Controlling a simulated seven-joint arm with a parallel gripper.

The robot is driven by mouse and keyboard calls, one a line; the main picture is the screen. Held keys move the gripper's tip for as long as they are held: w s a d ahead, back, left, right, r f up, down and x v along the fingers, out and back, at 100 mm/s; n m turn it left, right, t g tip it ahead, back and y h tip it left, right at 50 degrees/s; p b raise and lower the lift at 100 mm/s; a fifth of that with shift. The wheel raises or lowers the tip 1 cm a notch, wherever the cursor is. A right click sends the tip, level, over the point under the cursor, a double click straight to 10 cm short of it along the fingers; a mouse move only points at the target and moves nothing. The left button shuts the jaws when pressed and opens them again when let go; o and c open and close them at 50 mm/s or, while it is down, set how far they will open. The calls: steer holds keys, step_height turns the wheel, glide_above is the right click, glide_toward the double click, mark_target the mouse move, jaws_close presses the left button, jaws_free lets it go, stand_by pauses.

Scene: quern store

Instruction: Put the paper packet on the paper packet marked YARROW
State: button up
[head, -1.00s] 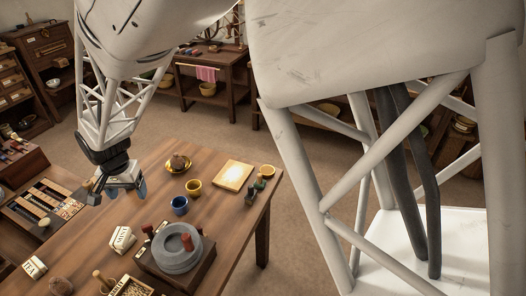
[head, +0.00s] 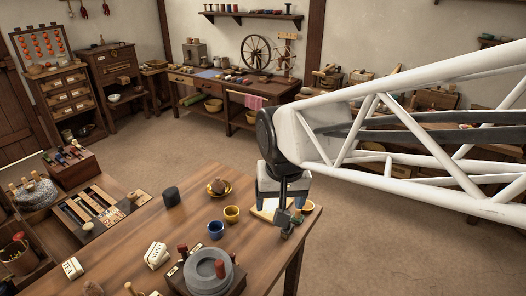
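A white paper packet (head: 157,255) with dark lettering stands on the table's near part; its word is too small to read for certain. A second white packet (head: 72,268), apparently lettered TEA, lies further left, apart from it. I cannot make out the word YARROW on either. My gripper (head: 287,228) points down over the table's right end, far to the right of both packets. It is beside or in front of small green things (head: 297,215). Whether its fingers are open or shut is not clear.
A grey quern stone (head: 207,268) sits right of the packets. A blue cup (head: 215,229), a yellow cup (head: 232,213), a yellow bowl (head: 219,188) and a dark cylinder (head: 171,195) stand behind. A pale board (head: 264,211) is partly hidden by my gripper. The table's middle left is clear.

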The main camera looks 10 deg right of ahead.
steer(key=s+d+n, duration=0.1)
steer(key=s+d, duration=0.4)
steer(key=s, duration=0.4)
steer(key=shift+s+d+r+t, duration=0.2)
steer(key=shift+d+r+t, duration=0.05)
steer(key=shift+t, duration=0.05)
